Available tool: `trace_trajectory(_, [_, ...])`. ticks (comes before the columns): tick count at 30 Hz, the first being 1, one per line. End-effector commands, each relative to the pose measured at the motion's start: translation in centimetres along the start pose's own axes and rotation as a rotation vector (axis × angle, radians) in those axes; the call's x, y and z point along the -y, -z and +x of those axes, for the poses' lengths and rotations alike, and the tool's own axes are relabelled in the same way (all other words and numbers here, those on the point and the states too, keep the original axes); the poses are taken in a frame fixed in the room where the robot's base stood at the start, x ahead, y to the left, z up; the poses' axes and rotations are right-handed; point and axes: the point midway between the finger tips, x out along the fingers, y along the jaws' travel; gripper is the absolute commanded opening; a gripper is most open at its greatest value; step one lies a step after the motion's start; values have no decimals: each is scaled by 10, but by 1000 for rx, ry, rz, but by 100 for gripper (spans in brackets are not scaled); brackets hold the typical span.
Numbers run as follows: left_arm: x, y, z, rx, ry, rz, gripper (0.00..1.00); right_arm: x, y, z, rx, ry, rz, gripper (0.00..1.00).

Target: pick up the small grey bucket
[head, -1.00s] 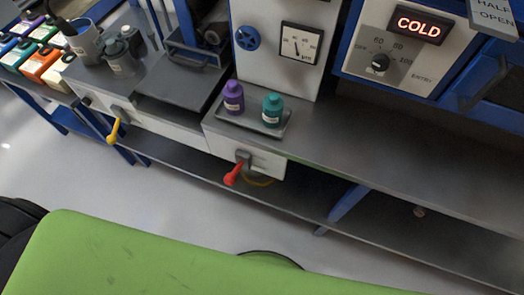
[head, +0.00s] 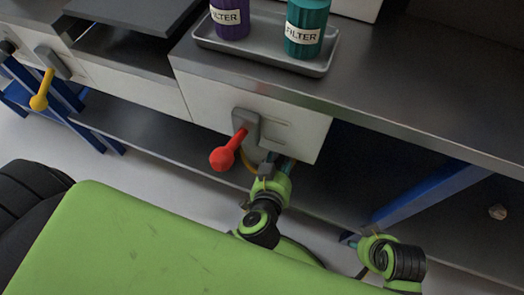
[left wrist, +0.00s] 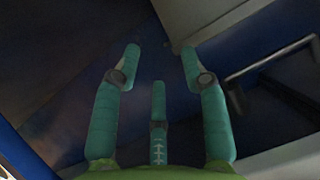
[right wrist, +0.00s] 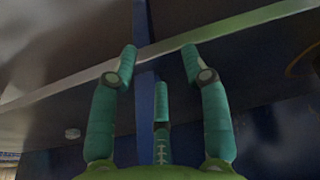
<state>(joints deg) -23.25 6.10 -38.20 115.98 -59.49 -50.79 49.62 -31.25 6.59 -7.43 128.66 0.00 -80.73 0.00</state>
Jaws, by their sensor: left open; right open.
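The small grey bucket is not in any view now. My left gripper (head: 270,167) is below the red-handled valve, at the front of the bench. Its teal fingers are spread apart and empty in the left wrist view (left wrist: 160,50). My right gripper (head: 354,243) is lower and farther right, near the blue leg, and partly hidden by its own wrist. Its fingers are apart and empty in the right wrist view (right wrist: 160,50).
A grey tray (head: 262,55) on the bench holds a purple bottle (head: 230,18) and a teal bottle (head: 305,28). A red handle (head: 227,152) and yellow handle (head: 41,95) jut from the front. A blue leg (head: 425,200) stands under the bench. The right benchtop is clear.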

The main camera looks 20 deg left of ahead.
Motion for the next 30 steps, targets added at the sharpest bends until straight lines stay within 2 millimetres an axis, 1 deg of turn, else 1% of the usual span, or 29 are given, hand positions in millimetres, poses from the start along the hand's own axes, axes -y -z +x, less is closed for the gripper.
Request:
trace_trajectory(1, [0, -2, 2, -28, 10, -27, 44, 0, -3, 6, -7, -1, 0, 47])
trace_trajectory(4, [4, 10, -3, -64, 28, -64, 44, 0, -2, -1, -13, -2, 1, 47])
trace_trajectory(7, [6, 16, 1, -82, 36, -79, 44, -1, -2, -7, -16, -3, 1, 47])
trace_trajectory(15, [8, 21, 43, -82, 36, -78, 44, -1, -2, -24, -25, -4, 2, 47])
trace_trajectory(20, [8, 22, 54, -79, 35, -79, 44, -1, -1, -28, -31, -5, 2, 47])
trace_trajectory(23, [9, 23, 65, -82, 36, -77, 44, 0, 8, -28, -71, -5, -1, 47])
trace_trajectory(27, [10, 24, 89, -81, 36, -78, 44, 3, 31, -29, -181, -3, -11, 47])
trace_trajectory(30, [10, 25, 101, -80, 35, -77, 44, 6, 48, -31, -261, -1, -18, 47])
